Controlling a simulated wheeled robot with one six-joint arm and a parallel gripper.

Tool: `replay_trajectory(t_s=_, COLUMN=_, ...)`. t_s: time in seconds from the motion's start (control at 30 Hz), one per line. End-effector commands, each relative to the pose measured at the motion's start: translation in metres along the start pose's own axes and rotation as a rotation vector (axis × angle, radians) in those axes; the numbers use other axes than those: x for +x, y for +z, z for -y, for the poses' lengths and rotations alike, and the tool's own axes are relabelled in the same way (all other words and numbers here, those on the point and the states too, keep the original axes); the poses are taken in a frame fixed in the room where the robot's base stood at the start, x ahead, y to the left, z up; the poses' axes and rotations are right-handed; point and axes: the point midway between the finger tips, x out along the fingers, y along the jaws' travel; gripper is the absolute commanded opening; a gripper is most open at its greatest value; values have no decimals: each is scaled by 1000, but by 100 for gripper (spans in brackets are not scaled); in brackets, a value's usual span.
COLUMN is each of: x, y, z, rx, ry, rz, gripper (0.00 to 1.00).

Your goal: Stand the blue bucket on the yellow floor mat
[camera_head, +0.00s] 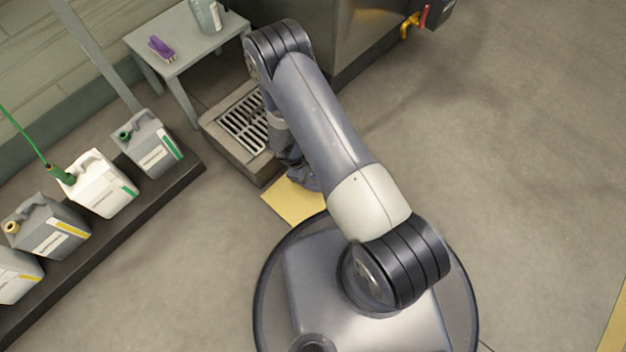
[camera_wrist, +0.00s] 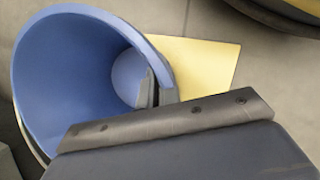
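The blue bucket (camera_wrist: 60,75) fills the left of the wrist view, its open mouth facing the camera and its round bottom showing inside. My gripper (camera_wrist: 158,92) is at the right side of its rim, one finger inside the wall and the other outside; it looks shut on the rim. The yellow floor mat (camera_wrist: 205,62) shows behind and right of the bucket.
A floor drain grate (camera_head: 243,122) adjoins the mat's far side. A grey low table (camera_head: 190,50) holds a purple brush (camera_head: 161,48) and a bottle (camera_head: 207,15). Several canisters stand on a dark plinth (camera_head: 85,250) at left.

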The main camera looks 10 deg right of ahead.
Motion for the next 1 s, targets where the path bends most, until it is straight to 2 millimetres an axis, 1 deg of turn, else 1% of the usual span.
replay_trajectory(t_s=0.03, x=9, y=-3, z=1, rx=0, ry=-1, rz=1, gripper=0)
replay_trajectory(t_s=0.1, x=20, y=-8, z=3, rx=1, ry=-1, rz=1, gripper=0)
replay_trajectory(t_s=0.2, x=29, y=-12, z=4, rx=1, ry=-1, rz=1, gripper=0)
replay_trajectory(t_s=0.43, x=27, y=-11, z=4, rx=1, ry=0, rz=0, gripper=0)
replay_trajectory(t_s=0.57, x=31, y=-13, z=4, rx=1, ry=0, rz=0, gripper=0)
replay_trajectory(t_s=0.6, x=31, y=-13, z=4, rx=1, ry=0, rz=0, gripper=4)
replay_trajectory(t_s=0.87, x=30, y=-12, z=4, rx=1, ry=-1, rz=1, gripper=25)
replay_trajectory(t_s=1.0, x=30, y=-12, z=4, rx=1, ry=-1, rz=1, gripper=25)
